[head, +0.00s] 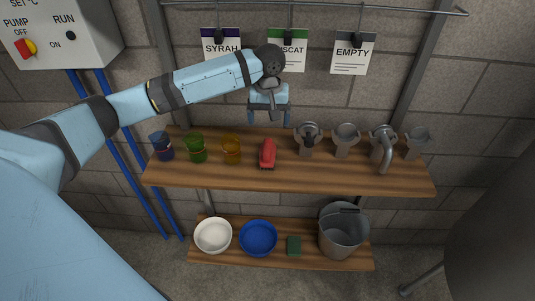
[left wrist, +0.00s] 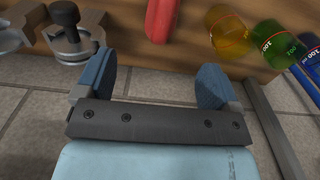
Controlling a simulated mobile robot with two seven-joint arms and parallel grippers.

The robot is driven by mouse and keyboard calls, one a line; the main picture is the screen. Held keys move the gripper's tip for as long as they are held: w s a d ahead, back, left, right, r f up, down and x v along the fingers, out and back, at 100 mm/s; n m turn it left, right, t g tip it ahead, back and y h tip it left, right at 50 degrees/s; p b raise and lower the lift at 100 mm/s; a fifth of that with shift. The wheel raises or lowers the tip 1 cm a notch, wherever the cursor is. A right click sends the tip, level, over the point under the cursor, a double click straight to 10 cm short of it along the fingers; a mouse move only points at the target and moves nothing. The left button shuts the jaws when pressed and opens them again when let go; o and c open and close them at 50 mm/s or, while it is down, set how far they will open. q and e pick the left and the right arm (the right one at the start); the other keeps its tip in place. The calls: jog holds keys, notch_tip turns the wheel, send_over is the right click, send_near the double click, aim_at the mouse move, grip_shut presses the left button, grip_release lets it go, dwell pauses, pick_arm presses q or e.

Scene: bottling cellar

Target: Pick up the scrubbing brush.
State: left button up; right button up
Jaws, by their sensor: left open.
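The scrubbing brush (head: 267,154) has a red body with a dark underside. It lies on the upper wooden shelf, between the amber cup and the metal fittings. In the left wrist view the red brush (left wrist: 160,18) shows at the top, beyond the fingers and partly cut off by the frame edge. My left gripper (head: 269,116) is open and empty, behind the shelf's back edge and near the wall, apart from the brush. In the left wrist view its two blue fingers (left wrist: 152,84) stand wide apart with nothing between them. My right gripper is not in view.
Blue, green and amber cups (head: 232,149) stand left of the brush. Several grey metal fittings (head: 345,140) stand to its right. The lower shelf (head: 290,262) holds a white bowl (head: 213,237), a blue bowl (head: 258,239), a green block (head: 293,246) and a bucket (head: 340,236).

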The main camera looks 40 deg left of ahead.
aim_at(268, 143)
pick_arm(q)
notch_tip(268, 143, down, 8)
jog(key=shift+w+r, duration=0.1)
jog(key=shift+w+a+f+p, duration=0.1)
jog(key=shift+f+p, duration=0.1)
jog(key=shift+f, duration=0.7)
jog(key=shift+a+f+p, duration=0.15)
jog(key=shift+f, duration=0.75)
jog(key=shift+w+a+f+p, duration=0.1)
jog(key=shift+f+p, duration=0.1)
jog(key=shift+f, duration=0.7)
jog(key=c, duration=1.1)
jog(key=shift+r, duration=0.1)
notch_tip(268, 143, up, 20)
jog(key=shift+b, duration=0.5)
